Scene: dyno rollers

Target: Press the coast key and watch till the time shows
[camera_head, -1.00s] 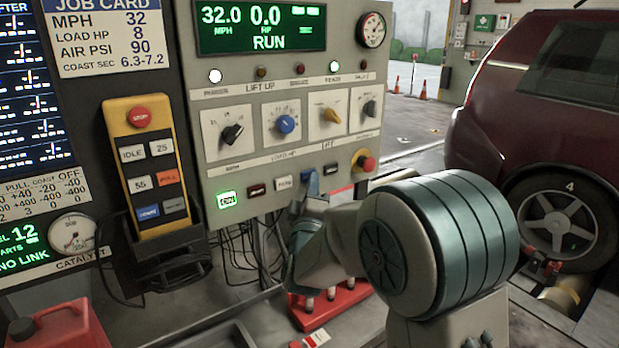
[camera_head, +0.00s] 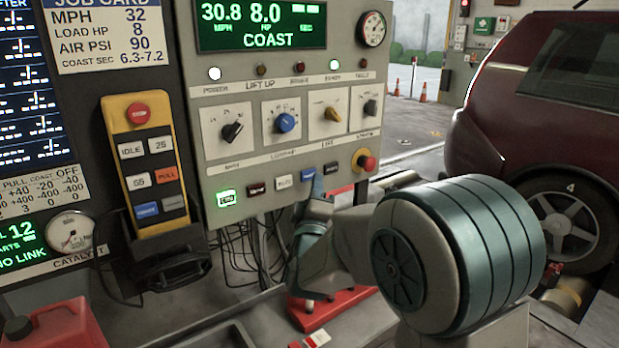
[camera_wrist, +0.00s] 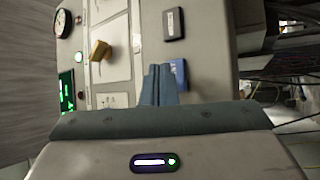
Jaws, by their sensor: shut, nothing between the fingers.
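The control panel's green display (camera_head: 262,26) reads 30.8 MPH, 8.0 HP and COAST. A row of keys runs along the panel's lower edge, with a green-lit key (camera_head: 227,198) at its left end. A blue key (camera_head: 308,184) sits further right; I cannot read its label. In the wrist view, my gripper (camera_wrist: 158,72) is shut and empty, its fingertips close beside the blue key (camera_wrist: 180,75). I cannot tell whether they touch it. In the head view my arm's wrist hides most of the gripper.
A red stop button (camera_head: 366,163) is near the panel's lower right corner. A yellow pendant (camera_head: 140,165) hangs at left. The job card (camera_head: 112,35) reads MPH 32, LOAD HP 8, COAST SEC 6.3-7.2. A red car (camera_head: 550,95) stands at right.

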